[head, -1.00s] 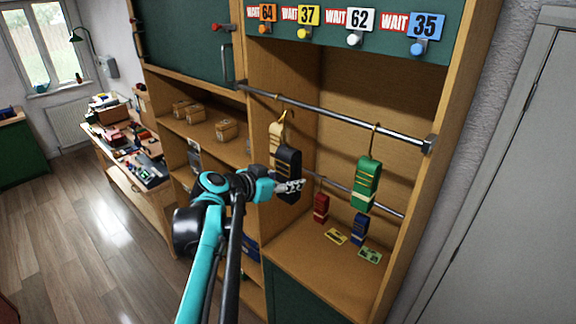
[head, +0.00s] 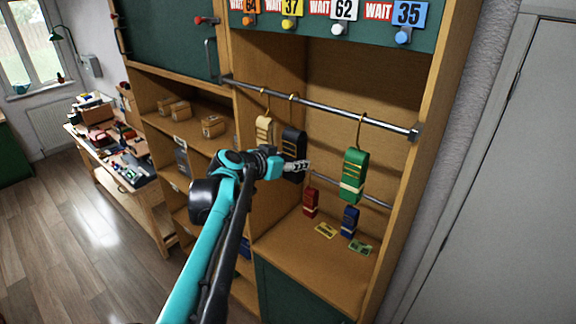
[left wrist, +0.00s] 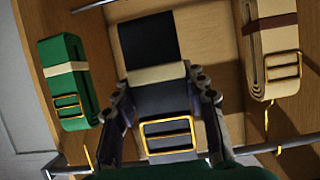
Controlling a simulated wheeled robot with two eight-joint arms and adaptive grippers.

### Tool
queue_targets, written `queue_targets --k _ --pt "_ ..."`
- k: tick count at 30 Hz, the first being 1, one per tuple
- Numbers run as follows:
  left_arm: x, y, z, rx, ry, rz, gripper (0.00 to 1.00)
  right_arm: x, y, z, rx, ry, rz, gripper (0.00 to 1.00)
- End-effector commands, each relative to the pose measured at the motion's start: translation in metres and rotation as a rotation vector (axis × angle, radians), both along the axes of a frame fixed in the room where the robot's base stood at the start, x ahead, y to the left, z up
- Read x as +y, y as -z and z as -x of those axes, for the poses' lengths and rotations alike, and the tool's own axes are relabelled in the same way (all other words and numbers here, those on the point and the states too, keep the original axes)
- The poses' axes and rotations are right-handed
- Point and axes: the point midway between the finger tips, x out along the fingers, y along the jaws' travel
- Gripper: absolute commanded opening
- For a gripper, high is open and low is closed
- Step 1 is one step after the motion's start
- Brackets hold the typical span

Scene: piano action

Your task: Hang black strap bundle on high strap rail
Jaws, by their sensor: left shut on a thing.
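The black strap bundle (head: 292,145) hangs upright in front of the cabinet, between the beige and green bundles. My left gripper (head: 297,167) is shut on its lower part. In the left wrist view the black bundle (left wrist: 165,98), with a pale band and brass buckle, sits between both fingers (left wrist: 163,112). The high strap rail (head: 335,110) crosses the cabinet opening. A brass hook (head: 291,98) above the black bundle is at the rail's height; I cannot tell whether it rests on it. The right gripper is out of view.
The beige bundle (head: 264,132) hangs close on the left, the green bundle (head: 354,174) to the right on the high rail. Below are a lower rail (head: 375,200), a red bundle (head: 311,203) and a blue bundle (head: 350,222). The cabinet's right side panel (head: 420,180) bounds the bay.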

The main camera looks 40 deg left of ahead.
Motion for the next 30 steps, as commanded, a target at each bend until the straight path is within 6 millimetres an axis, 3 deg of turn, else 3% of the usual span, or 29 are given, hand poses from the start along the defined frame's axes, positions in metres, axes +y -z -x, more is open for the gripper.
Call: queue_targets --k 23,30 --pt "-0.005 0.0 -0.066 -0.001 0.0 0.001 0.07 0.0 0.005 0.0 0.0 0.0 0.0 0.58" --pt "-0.005 0.022 -0.064 -0.001 -0.001 0.001 0.07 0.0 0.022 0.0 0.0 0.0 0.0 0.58"
